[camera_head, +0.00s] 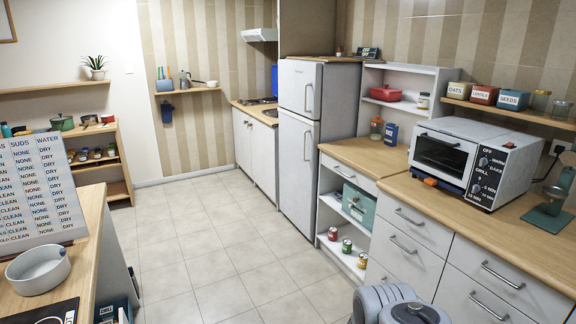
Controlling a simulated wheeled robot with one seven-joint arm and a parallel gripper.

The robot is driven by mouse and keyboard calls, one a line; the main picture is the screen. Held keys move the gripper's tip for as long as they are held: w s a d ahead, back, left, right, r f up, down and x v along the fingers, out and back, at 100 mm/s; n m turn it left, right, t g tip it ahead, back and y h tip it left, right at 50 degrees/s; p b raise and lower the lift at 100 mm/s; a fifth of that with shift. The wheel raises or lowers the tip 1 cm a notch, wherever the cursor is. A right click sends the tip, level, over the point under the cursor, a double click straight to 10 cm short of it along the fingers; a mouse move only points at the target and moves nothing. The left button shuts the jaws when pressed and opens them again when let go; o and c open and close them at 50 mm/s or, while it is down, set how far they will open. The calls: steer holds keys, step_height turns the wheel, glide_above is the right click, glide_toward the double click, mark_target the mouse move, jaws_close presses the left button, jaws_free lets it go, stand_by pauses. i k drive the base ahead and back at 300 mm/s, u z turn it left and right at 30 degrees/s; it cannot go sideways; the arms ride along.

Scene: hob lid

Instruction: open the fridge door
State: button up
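The fridge (342,110) stands against the right wall, past the counter. It is light grey, with a small upper door (297,88) and a taller lower door (296,170). Both doors look closed, each with a vertical handle near its right edge: the upper handle (307,98) and the lower handle (306,146). The doors face left over the tiled floor. My gripper is not in view; only a grey rounded part of my own body shows at the bottom, right of the middle.
Tiled floor (215,245) is clear in front of the fridge. A drawer counter (440,240) with a toaster oven (470,160) lines the right. An open shelf with cans (347,246) stands beside the fridge. A wooden-topped counter with a white bowl (38,270) is at left.

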mark_target(299, 134)
steer(key=z, duration=0.2)
steer(key=i, duration=2.85)
steer(key=u, duration=0.95)
steer(key=i, duration=1.25)
steer(key=u, duration=0.5)
